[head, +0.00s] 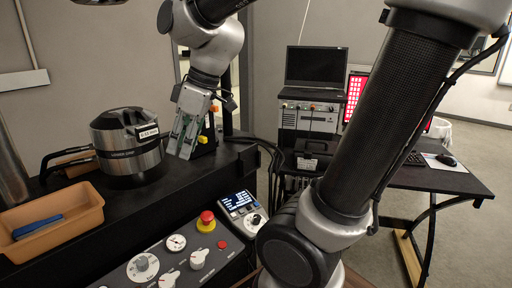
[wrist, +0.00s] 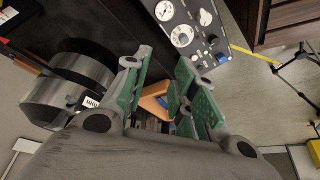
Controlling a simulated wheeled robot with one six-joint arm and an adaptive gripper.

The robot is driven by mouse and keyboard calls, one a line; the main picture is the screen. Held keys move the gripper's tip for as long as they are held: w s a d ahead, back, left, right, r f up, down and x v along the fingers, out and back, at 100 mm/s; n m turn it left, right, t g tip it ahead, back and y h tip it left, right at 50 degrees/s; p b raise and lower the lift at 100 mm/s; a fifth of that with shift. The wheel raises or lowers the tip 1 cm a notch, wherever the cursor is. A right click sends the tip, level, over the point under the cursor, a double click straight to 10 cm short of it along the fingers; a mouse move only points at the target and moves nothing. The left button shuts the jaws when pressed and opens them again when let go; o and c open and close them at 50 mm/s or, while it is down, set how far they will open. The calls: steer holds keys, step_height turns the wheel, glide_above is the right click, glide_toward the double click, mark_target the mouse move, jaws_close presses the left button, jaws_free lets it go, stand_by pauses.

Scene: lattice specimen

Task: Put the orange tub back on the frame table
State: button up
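The orange tub (head: 85,217) is at the left of the head view, upright, with a blue object (head: 38,226) lying in it. It appears to rest on the black top of the frame table (head: 130,205). My gripper (head: 181,150) points down beyond the tub and to its right, near the silver cylinder. In the wrist view the green-padded fingers (wrist: 165,75) stand apart. Part of the orange tub (wrist: 154,98) shows through the gap, farther off and partly hidden by the fingers. Nothing shows held between the fingers.
A silver cylinder (head: 120,160) with a black top and handle stands behind the tub. A control panel (head: 175,255) with knobs and a red button runs along the front. A desk (head: 440,180) with a screen, keyboard and mouse is at the right.

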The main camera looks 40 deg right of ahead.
steer(key=s+d+f+m+t+h, duration=0.1)
steer(key=s+d+m+h, duration=0.2)
steer(key=s+d+m, duration=0.6)
steer(key=s+d, duration=0.1)
steer(key=d, duration=0.3)
steer(key=shift+s+d+f+m+h, duration=0.15)
steer(key=shift+s+d+m+h, duration=0.15)
steer(key=shift+m, duration=0.1)
steer(key=shift+a, duration=0.1)
stand_by(1.2)
